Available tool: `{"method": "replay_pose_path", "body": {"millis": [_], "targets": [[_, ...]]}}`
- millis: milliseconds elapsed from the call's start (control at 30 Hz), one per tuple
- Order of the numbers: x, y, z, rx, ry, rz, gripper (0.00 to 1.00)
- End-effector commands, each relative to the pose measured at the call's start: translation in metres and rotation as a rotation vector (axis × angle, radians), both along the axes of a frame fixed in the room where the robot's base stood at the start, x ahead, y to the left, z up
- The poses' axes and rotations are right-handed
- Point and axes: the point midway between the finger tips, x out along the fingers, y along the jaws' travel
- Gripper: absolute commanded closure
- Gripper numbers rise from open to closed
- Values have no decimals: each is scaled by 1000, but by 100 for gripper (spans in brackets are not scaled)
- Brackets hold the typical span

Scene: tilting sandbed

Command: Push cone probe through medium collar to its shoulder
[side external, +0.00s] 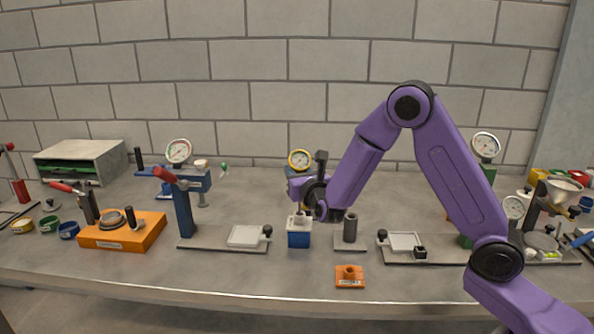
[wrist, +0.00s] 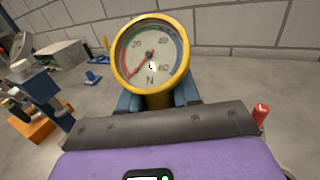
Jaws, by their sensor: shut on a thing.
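My gripper (side external: 306,204) is in the middle of the side external view, low over a blue-and-white block (side external: 299,236). It is shut on a blue-bodied gauge with a yellow-rimmed dial (side external: 300,160); the grip itself is largely hidden. The dial also fills the upper middle of the wrist view (wrist: 151,54), marked N, its needle pointing lower left. A small pale piece (side external: 301,217) shows at the block's top, just below the gripper. I cannot tell whether the probe's tip touches it. The cone tip and shoulder cannot be made out, and I cannot identify the medium collar for certain.
A grey upright tube (side external: 350,227) on a plate stands close to the block's right. A small orange block (side external: 349,273) lies in front. A red-handled blue post (side external: 183,208) and an orange base (side external: 122,232) stand left. Bare bench lies front left of the orange block.

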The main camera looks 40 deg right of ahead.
Motion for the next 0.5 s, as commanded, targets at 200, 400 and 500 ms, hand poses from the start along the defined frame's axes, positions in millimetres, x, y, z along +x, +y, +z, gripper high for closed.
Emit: {"method": "replay_pose_path", "body": {"millis": [200, 400, 500], "targets": [[0, 0, -4, -1, -2, 0, 90], [0, 0, -9, -1, -2, 0, 90], [0, 0, -11, -1, -2, 0, 90]]}}
